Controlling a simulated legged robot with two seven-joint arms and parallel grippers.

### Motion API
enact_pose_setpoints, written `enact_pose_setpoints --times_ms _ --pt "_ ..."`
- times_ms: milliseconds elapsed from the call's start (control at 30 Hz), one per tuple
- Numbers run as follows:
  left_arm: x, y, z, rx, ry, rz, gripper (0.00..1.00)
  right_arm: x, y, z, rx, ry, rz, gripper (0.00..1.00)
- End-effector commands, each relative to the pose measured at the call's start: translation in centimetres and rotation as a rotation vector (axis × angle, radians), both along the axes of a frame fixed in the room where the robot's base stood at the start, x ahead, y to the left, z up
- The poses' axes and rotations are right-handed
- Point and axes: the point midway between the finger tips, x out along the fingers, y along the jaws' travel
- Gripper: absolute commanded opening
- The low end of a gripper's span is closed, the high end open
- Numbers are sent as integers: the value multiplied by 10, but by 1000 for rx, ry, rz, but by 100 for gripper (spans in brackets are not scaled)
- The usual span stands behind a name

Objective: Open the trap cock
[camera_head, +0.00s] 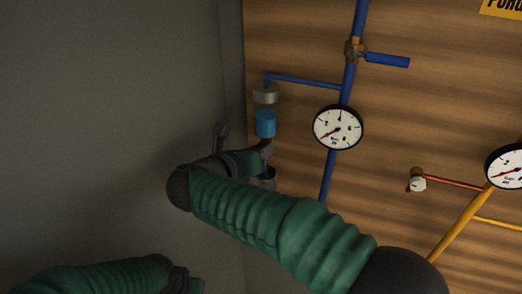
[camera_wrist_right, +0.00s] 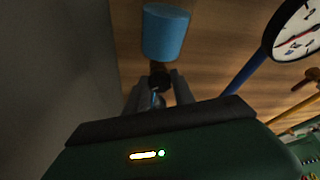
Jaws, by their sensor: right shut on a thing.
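The trap is a blue cylinder (camera_head: 265,123) under a grey cap, on a thin blue pipe near the corner. It shows large in the right wrist view (camera_wrist_right: 165,33). A dark fitting (camera_wrist_right: 160,77) sits directly below it, with a small blue part (camera_wrist_right: 157,98) under that, between my fingers. This looks like the trap cock; the head view hides it behind my gripper. My right gripper (camera_head: 266,149) is just below the trap and shut on this cock; its fingers also show in the wrist view (camera_wrist_right: 160,85).
A grey wall (camera_head: 110,90) stands close on the left. A grey cup-like part (camera_head: 268,174) is just below my right gripper. A pressure gauge (camera_head: 338,127) and a blue-handled valve (camera_head: 385,61) are on the blue pipe to the right. Yellow pipework (camera_head: 460,222) is farther right.

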Motion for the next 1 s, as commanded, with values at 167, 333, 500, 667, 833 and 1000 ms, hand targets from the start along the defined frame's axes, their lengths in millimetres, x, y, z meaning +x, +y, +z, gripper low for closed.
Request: enact_pose_setpoints --times_ms 167,333,500,667,833,1000 --pt "0 0 0 0 0 0 0 -1 3 5 -6 -5 8 0" --pt "0 0 0 0 0 0 0 0 3 5 -6 -6 8 0" --pt "0 0 0 0 0 0 0 0 3 5 -5 -5 8 43" --pt "0 0 0 0 0 0 0 1 2 2 -6 -2 5 52" --pt "0 0 0 0 0 0 0 4 1 0 -7 1 2 52" --pt "0 0 -12 0 0 0 0 -8 7 1 -2 -1 4 52"
